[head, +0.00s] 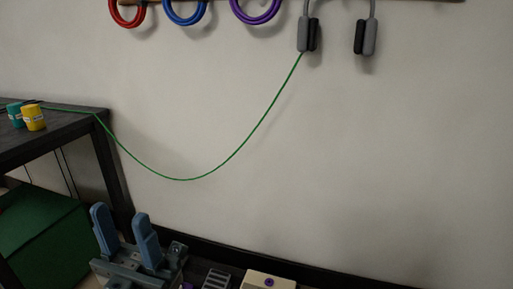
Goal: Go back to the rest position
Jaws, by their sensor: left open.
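My left gripper (126,236) is at the bottom left of the head view. Its two blue-grey fingers point up and stand apart, with nothing between them. It is in front of the lower wall, to the right of the dark table (70,118). My right gripper does not show in this view.
A yellow pot (33,118) and a teal pot (15,115) stand on the table. A green cord (185,180) sags from the table to hanging grey headphones (303,35). Red (127,22), blue (184,20) and purple (256,18) rings hang alongside. A green box (45,235) is below the table.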

